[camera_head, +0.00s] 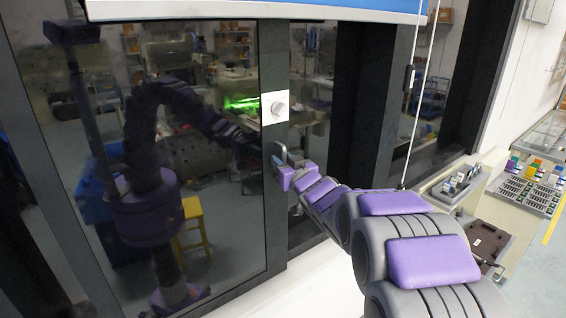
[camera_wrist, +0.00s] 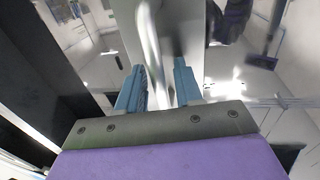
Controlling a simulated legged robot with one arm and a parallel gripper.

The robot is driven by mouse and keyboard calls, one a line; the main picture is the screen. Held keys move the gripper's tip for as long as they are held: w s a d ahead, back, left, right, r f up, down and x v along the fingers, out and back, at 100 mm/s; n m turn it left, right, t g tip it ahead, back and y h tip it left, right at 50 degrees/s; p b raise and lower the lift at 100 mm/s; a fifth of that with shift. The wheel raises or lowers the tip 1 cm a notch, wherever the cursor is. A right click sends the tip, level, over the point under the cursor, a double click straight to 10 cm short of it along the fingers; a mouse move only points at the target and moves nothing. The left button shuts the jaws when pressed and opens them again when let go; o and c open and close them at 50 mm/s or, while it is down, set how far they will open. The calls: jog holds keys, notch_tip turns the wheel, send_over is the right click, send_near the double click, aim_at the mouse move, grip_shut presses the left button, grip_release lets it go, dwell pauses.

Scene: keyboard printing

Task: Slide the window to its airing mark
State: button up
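The window (camera_head: 215,250) is a large dark glass pane in a dark frame, filling the left half of the head view. A curved metal handle (camera_head: 279,152) stands on its right stile. It also shows in the wrist view as a bright bar (camera_wrist: 150,40). My gripper (camera_head: 283,168) is at the handle. In the wrist view, my gripper (camera_wrist: 160,88) has its two blue fingers apart, with the handle bar running between them. Gaps seem to show beside the bar; contact is unclear. I cannot make out an airing mark.
A blue-and-white housing (camera_head: 260,12) crosses the top, and thin cords (camera_head: 419,95) hang right of the handle. Trays of parts (camera_head: 530,185) lie at right. The glass reflects my body.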

jog(key=b+v, duration=0.2)
jog(key=v, duration=1.5)
jog(key=shift+d, duration=0.1)
jog(key=s+d+f+m+g+h+b, duration=0.1)
jog(key=s+d+f+g+h+b, duration=0.3)
jog(key=f, duration=0.5)
jog(key=s+d+f+m+g+h+b, duration=0.1)
jog(key=s+d+f+m+g+b, duration=0.1)
jog(key=s+f+b, duration=0.45)
jog(key=s+d+f+m+g+h+b, duration=0.1)
jog(key=s+d+f+g+h+b, duration=0.15)
jog(key=f, duration=0.85)
jog(key=s+a+f+g+b, duration=0.2)
jog(key=s+f+g+b, duration=0.2)
jog(key=s, duration=0.9)
jog(key=s+a+f+g+b, duration=0.2)
jog(key=s+f+g, duration=0.4)
jog(key=s, duration=0.8)
notch_tip(320, 180, down, 3)
jog(key=shift+f+m+b, duration=0.2)
jog(key=shift+m+b, duration=0.1)
jog(key=shift+b, duration=0.6)
